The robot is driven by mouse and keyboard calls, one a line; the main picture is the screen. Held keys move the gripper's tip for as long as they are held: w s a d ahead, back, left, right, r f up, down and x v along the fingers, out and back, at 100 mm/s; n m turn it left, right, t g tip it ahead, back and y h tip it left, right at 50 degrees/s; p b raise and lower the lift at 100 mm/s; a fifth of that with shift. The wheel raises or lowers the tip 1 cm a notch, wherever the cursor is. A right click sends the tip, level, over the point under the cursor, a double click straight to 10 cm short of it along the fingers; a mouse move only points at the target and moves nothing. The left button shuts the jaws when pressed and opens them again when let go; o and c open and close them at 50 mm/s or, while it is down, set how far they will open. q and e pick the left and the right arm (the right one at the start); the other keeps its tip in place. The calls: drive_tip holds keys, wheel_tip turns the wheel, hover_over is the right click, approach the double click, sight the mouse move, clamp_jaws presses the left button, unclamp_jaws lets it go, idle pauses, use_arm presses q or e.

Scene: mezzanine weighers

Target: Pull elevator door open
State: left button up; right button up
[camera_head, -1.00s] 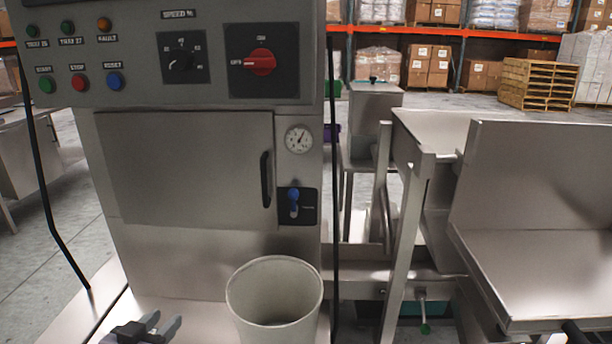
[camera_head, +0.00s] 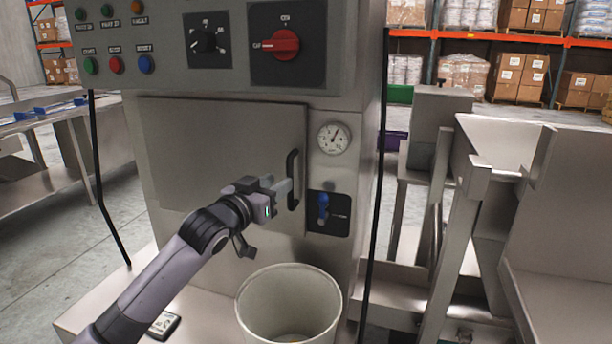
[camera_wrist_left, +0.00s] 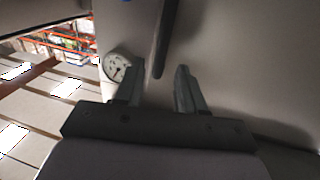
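The elevator door (camera_head: 200,140) is a flat steel panel on the front of the machine cabinet and looks shut. Its black upright handle (camera_head: 293,180) is on the door's right side; in the left wrist view the handle (camera_wrist_left: 166,38) is a dark bar. My left gripper (camera_head: 284,187) is at the handle, reaching in from the left. In the left wrist view its fingers (camera_wrist_left: 160,82) are apart, with the handle's end between or just beyond the tips. I cannot tell whether they touch it. My right gripper is not in view.
A white bucket (camera_head: 288,305) stands on the ledge below the door. Right of the door are a gauge (camera_head: 333,139) and a blue lever (camera_head: 323,207). A control panel (camera_head: 215,45) juts out above. Steel hoppers (camera_head: 500,150) stand at the right.

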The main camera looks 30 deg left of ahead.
use_arm(q)
hover_over(291, 207)
drive_tip(key=shift+w+a, duration=0.25)
drive_tip(key=shift+w, duration=0.1)
clamp_jaws()
